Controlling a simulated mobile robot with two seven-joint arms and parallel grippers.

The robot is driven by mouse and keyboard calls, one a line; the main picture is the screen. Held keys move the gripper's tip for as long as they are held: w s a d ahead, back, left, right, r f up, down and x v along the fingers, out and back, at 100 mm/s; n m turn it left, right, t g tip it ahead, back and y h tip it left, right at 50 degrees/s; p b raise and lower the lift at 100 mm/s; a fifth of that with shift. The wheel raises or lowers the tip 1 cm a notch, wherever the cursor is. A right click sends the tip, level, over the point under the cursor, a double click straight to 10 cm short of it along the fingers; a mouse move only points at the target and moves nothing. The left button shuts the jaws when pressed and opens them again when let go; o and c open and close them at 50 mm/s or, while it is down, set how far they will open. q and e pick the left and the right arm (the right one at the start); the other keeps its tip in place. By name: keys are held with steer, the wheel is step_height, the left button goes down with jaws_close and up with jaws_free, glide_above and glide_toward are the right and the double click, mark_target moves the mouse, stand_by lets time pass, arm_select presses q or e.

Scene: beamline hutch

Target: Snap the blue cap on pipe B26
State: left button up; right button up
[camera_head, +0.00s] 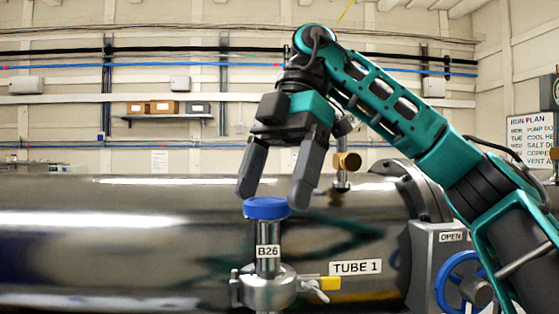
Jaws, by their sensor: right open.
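The blue cap (265,208) sits level on the top end of the upright metal pipe B26 (267,236), which bears a white B26 label. I cannot tell whether the cap is snapped down. My right gripper (273,194) is open and empty, pointing down just above the cap. Its two grey fingers are spread to either side of the cap, with their tips near the height of the cap's top. The right fingertip looks close to the cap's edge; contact cannot be told. My left gripper is not in view.
The big shiny tube (120,235), labelled TUBE 1, lies behind. A blue handwheel (462,283) under an OPEN sign is at the right. A brass fitting (347,161) stands behind my right gripper.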

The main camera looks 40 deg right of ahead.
steer(key=v, duration=0.7)
stand_by(0.5)
steer(key=shift+s+r, duration=0.1)
steer(key=shift+r, duration=0.05)
